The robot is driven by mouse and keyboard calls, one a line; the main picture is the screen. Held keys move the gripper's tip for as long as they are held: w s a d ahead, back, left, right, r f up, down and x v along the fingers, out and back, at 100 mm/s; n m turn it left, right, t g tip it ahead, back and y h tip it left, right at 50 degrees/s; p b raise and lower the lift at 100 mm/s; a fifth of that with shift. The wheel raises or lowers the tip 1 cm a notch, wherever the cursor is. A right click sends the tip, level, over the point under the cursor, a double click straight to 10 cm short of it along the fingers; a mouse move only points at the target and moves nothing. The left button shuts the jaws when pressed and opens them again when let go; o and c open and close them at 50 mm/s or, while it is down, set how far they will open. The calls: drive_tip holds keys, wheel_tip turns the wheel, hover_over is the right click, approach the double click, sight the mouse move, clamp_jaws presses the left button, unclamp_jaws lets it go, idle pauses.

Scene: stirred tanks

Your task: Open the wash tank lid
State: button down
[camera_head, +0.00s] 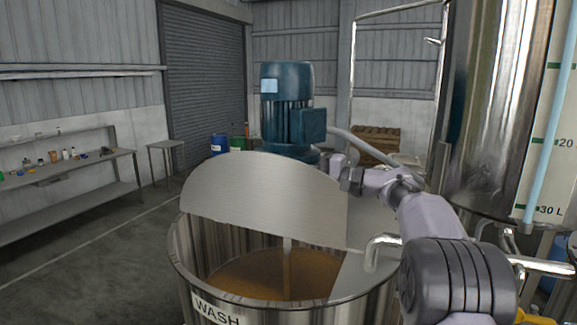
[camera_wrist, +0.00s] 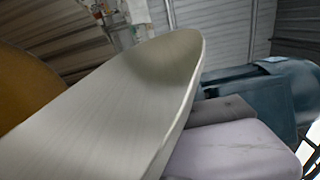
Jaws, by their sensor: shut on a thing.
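The wash tank (camera_head: 340,309) is a round steel vessel with a "WASH" label on its front. Its lid (camera_head: 265,198) is a flat half-disc of brushed steel, tilted steeply up, and the mouth below it is uncovered. Brown liquid (camera_head: 250,277) and a vertical shaft show inside. My gripper (camera_head: 338,165) is at the upper right edge of the lid, partly behind it, and is shut on it. The exact place of the grip is hidden. In the wrist view the lid (camera_wrist: 110,110) fills the middle, with my gripper (camera_wrist: 215,125) against its right side.
A blue-green motor (camera_head: 287,100) stands close behind the lid. A bent metal handle or pipe (camera_head: 375,250) rises at the tank's right. A tall steel tank (camera_head: 490,110) stands at right. A bench (camera_head: 65,172) with small items is far left. The floor at left is clear.

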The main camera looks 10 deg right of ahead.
drive_tip(key=shift+w+r, duration=0.1)
drive_tip(key=shift+r, duration=0.15)
drive_tip(key=c, duration=1.5)
unclamp_jaws()
drive_tip(key=shift+f, duration=0.1)
